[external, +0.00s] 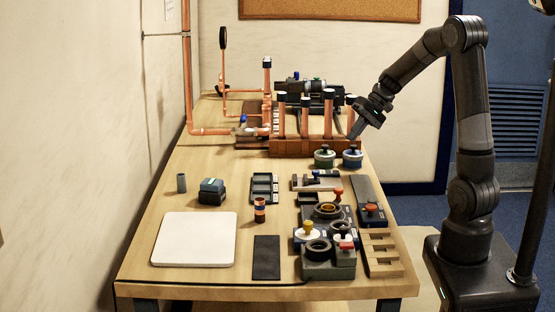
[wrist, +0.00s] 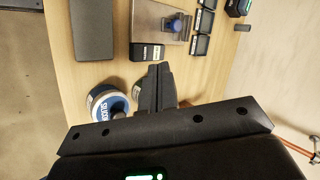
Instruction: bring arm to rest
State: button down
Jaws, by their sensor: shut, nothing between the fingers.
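My gripper (external: 356,131) is shut and empty. In the external view it hangs at the right end of the copper manifold (external: 305,118), above the blue-lidded tin (external: 352,158). In the wrist view my gripper's fingers (wrist: 157,72) are together, with bare table and the round blue-and-white tin (wrist: 107,105) beyond them. The tin lies just left of the fingers, and a second tin is partly hidden behind them. My arm reaches in from the right, its elbow bent high.
A green tin (external: 325,158) stands beside the blue one. Tools and fittings crowd the front right, near a wooden rack (external: 382,252). A white board (external: 194,239) and a dark mat (external: 267,257) lie in front. A wall borders the left. Table between them is partly clear.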

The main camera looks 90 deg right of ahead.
jog(key=w+a+r+n+g+h, duration=0.1)
jog(key=a+r+n+g, duration=0.2)
jog(key=a, duration=1.1)
jog(key=a+r+n+g+h, duration=0.1)
jog(key=a+r+n, duration=0.3)
jog(key=a, duration=0.9)
jog(key=s+a+n+t+h, duration=0.1)
jog(key=s+a+n+t, duration=0.1)
jog(key=s+a+n, duration=0.3)
jog(key=a, duration=0.3)
jog(key=shift+n+h, duration=0.3)
jog(key=shift+h, duration=0.1)
